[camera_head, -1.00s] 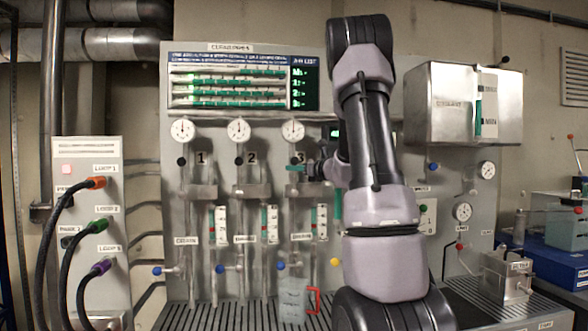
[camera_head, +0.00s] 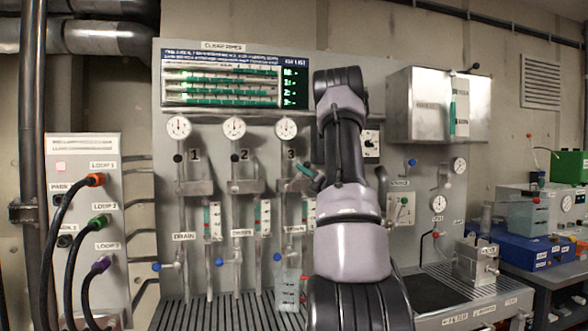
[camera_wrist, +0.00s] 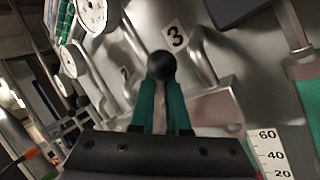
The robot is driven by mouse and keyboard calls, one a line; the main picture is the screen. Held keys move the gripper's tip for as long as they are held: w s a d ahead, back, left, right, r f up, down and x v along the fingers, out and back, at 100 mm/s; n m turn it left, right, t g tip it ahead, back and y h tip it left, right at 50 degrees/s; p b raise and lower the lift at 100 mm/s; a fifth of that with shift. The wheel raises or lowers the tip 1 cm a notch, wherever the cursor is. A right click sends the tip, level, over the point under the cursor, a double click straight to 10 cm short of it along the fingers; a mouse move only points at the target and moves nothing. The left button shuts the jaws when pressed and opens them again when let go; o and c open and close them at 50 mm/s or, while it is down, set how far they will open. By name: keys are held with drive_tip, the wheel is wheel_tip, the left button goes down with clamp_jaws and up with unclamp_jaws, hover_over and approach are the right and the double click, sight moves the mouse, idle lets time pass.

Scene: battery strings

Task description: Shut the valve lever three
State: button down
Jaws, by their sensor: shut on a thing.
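Valve lever three ends in a black ball knob (camera_wrist: 161,66), seen in the wrist view just below the "3" label (camera_wrist: 174,36). My gripper (camera_wrist: 160,92) has its two green fingers close together, one on each side of the lever just behind the knob, shut on it. In the head view my gripper (camera_head: 305,170) shows green fingertips at the third valve, right below the "3" label (camera_head: 291,154). The lever there is mostly hidden by the fingers and my arm.
Levers one (camera_head: 178,158) and two (camera_head: 235,158) stand to the left with black knobs. Round gauges (camera_head: 234,128) sit above the valves. Cables plug into a box (camera_head: 85,150) at far left. A steel box (camera_head: 425,105) juts out at right. A slotted bench (camera_head: 215,313) lies below.

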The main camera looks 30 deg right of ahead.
drive_tip(key=s+d+f+m+t+h, duration=0.1)
drive_tip(key=d+f+m+h, duration=0.3)
drive_tip(key=m+h, duration=0.7)
drive_tip(key=shift+s+f+m+t, duration=0.3)
drive_tip(key=shift+f+m, duration=0.85)
drive_tip(key=shift+m, duration=1.45)
drive_tip(key=shift+w+a+f, duration=0.1)
drive_tip(key=c, duration=0.9)
unclamp_jaws()
drive_tip(key=v, duration=1)
drive_tip(key=shift+s+a+f, duration=0.15)
drive_tip(key=shift+s+f, duration=0.1)
drive_tip(key=shift+f, duration=0.05)
